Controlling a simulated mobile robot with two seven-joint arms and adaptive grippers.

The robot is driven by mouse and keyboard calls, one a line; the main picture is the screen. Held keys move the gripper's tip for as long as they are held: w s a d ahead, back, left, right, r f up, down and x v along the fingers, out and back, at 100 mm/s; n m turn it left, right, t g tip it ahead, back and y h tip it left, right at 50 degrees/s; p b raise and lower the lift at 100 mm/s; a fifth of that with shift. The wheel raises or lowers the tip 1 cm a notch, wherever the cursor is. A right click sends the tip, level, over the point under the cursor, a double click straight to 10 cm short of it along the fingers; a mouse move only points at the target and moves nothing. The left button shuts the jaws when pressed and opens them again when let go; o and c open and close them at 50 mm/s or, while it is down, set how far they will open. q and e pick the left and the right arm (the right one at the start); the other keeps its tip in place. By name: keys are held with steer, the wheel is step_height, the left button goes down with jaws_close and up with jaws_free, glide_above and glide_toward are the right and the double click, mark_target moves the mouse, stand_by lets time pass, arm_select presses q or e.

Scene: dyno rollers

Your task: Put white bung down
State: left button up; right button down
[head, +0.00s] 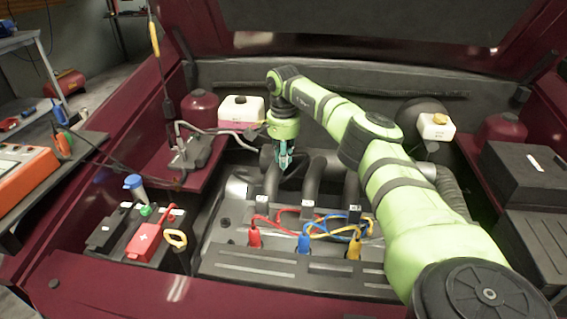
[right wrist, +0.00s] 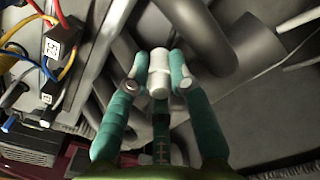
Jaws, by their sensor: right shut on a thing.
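The white bung (right wrist: 159,73) is a small white cylinder with a ridge round it. In the head view my right gripper (head: 284,158) points down over the far left part of the engine bay, just in front of the white and pink tank. The bung cannot be made out there. My left gripper is not in view.
A white tank with pink fluid (head: 240,112) stands behind the gripper. Dark pipes (head: 312,180) run below it. Red, blue and yellow leads (head: 310,222) cross the engine. A battery (head: 132,235) sits at left. A metal bracket (head: 190,150) stands on the left ledge.

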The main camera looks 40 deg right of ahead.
steer(key=shift+f, duration=1.35)
steer(key=shift+f, duration=0.1)
steer(key=c, duration=1.1)
jaws_free()
step_height(320, 180, up, 12)
steer(key=shift+r, duration=0.15)
